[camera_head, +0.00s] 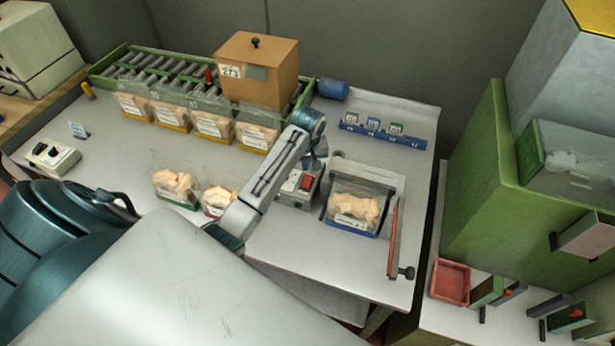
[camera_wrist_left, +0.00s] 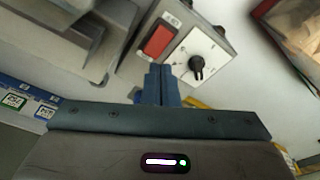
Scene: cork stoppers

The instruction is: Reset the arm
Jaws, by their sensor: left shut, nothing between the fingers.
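My left arm reaches in from the left over the white table (camera_head: 290,245) in the head view. Its wrist is bent down above a grey control box (camera_head: 298,200) with a red switch. In the left wrist view, my left gripper (camera_wrist_left: 162,72) is shut and empty. Its fingertips overlap the lower edge of the control box (camera_wrist_left: 208,35), which has a red rocker switch (camera_wrist_left: 159,41) and a black knob (camera_wrist_left: 196,65) on a white dial. I cannot tell whether the tips touch the box. In the head view the arm hides part of the table. My right gripper is not in view.
A roller conveyor (camera_head: 150,68) with a brown box (camera_head: 257,70) lies behind. A blue label rack (camera_head: 383,133) sits at the back right.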

